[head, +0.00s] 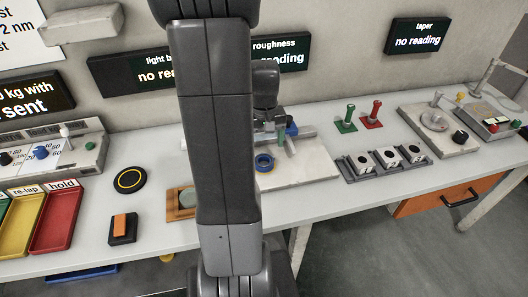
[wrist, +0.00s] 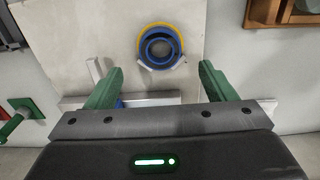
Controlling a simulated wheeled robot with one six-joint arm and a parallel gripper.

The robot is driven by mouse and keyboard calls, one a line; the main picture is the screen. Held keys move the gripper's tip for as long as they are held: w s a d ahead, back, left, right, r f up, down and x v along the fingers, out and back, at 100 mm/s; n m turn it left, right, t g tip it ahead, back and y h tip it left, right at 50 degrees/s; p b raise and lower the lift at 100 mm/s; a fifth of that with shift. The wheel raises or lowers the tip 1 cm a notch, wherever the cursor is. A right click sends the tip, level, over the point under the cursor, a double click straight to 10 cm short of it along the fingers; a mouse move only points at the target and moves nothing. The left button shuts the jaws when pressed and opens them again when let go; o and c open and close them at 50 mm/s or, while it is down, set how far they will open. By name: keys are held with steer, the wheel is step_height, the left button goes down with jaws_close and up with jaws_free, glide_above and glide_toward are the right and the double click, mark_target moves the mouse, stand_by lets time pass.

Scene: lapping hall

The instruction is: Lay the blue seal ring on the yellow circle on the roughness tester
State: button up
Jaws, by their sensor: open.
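The blue seal ring (head: 264,163) lies flat on the pale plate of the roughness tester (head: 312,160). In the wrist view the ring (wrist: 146,50) lies over the yellow circle (wrist: 160,25), which shows as a crescent along its upper edge. Small grey angled pieces touch or nearly touch the ring's lower sides in that view. My gripper (wrist: 160,80) is open, its two green fingers wide apart and empty, with the ring beyond and between the fingertips. In the head view my arm hides much of the gripper and the tester's left part.
Right of the tester stand a green and a red handled piece (head: 371,115) and a grey rack (head: 388,161) of white blocks. A black disc with a yellow ring (head: 130,180) and red and yellow trays (head: 57,220) are at left. The roughness display (head: 280,53) reads "no reading".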

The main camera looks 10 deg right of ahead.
steer(key=shift+r, duration=2.75)
